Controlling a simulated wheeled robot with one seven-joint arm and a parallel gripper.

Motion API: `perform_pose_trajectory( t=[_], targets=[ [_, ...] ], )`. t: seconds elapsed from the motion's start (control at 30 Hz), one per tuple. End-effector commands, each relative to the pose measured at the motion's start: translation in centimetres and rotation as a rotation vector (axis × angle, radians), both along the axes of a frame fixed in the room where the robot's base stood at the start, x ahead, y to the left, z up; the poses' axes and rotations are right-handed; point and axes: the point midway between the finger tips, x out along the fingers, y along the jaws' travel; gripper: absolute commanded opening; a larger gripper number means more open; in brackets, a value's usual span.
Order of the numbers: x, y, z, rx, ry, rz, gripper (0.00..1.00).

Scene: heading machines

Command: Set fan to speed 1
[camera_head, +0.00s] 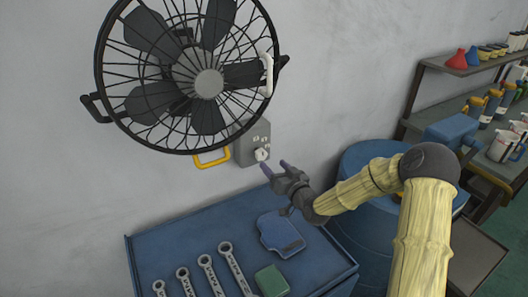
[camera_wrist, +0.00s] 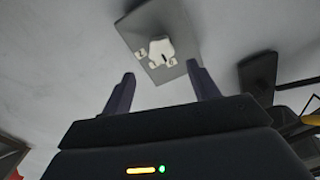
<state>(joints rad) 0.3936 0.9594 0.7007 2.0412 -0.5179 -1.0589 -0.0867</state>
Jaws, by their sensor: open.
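A black wall fan (camera_head: 208,84) with a wire cage hangs at the upper left of the head view. Its grey control box (camera_head: 245,148) is on the wall below right of the cage, with a white knob (camera_head: 261,154) and small white marks. In the wrist view the control box (camera_wrist: 176,72) lies ahead of my fingers, and the white knob (camera_wrist: 161,48) shows between and beyond the fingertips. My gripper (camera_head: 276,167) is open and empty, just to the lower right of the knob; its two fingers also show in the wrist view (camera_wrist: 162,82). I see no contact with the knob.
A blue table (camera_head: 175,245) with several wrenches (camera_head: 232,268), a blue item (camera_head: 281,234) and a green block (camera_head: 271,281) is below. A blue barrel (camera_head: 365,170) stands right of it. Loaded shelves (camera_head: 437,66) are at the far right. A yellow handle (camera_head: 211,161) is near the box.

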Motion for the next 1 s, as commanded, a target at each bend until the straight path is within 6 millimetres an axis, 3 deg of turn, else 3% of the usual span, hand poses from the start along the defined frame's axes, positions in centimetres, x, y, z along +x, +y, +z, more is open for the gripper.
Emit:
perform_pose_trajectory(
  t=[0.5, 0.9, 0.93, 1.0],
  targets=[
    [6.2, 4.5, 0.1, 0.001, -0.001, 0.005, 0.60],
    [7.0, 5.0, 0.0, 0.000, 0.000, 0.004, 0.60],
    [7.0, 5.0, 0.0, 0.000, 0.000, 0.004, 0.58],
    [7.0, 5.0, 0.0, -0.001, -0.001, 0.004, 0.44]
  ],
)
